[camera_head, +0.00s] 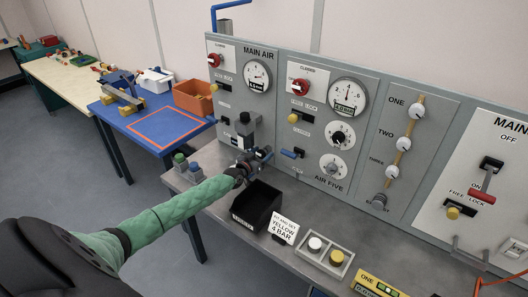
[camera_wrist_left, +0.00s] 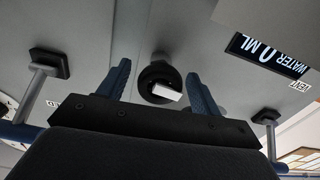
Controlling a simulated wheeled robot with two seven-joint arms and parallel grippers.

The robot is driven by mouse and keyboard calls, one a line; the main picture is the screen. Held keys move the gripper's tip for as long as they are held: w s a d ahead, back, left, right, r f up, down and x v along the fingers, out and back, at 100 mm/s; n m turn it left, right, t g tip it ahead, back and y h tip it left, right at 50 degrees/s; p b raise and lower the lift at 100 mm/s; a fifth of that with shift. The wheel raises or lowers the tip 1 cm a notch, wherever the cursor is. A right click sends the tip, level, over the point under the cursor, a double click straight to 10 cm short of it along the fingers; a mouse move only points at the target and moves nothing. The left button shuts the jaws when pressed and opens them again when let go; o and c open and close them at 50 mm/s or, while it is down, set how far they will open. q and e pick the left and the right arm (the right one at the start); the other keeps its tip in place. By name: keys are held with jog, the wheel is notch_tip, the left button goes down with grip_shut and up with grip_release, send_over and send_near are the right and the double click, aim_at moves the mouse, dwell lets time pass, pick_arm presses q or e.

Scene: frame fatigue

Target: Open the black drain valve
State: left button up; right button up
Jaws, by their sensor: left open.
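The black drain valve (camera_wrist_left: 153,72) shows in the left wrist view as a round black knob with a small white piece on it, set in a grey surface. My left gripper (camera_wrist_left: 158,69) is open, with one blue finger on each side of the knob in the picture. I cannot tell whether the fingers reach around it or stop short, and no contact shows. The valve cannot be made out there. My right gripper is out of view.
The grey panel (camera_head: 285,125) with gauges and knobs rises behind. In the wrist view, black-ended handles (camera_wrist_left: 49,62) flank the valve, and a water display (camera_wrist_left: 268,54) reads 0 ML.

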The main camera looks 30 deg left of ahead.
pick_arm(q)
jog(key=shift+w, duration=0.95)
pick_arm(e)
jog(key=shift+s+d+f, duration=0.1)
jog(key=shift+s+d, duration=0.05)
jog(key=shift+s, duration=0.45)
pick_arm(q)
jog(key=shift+c, duration=0.5)
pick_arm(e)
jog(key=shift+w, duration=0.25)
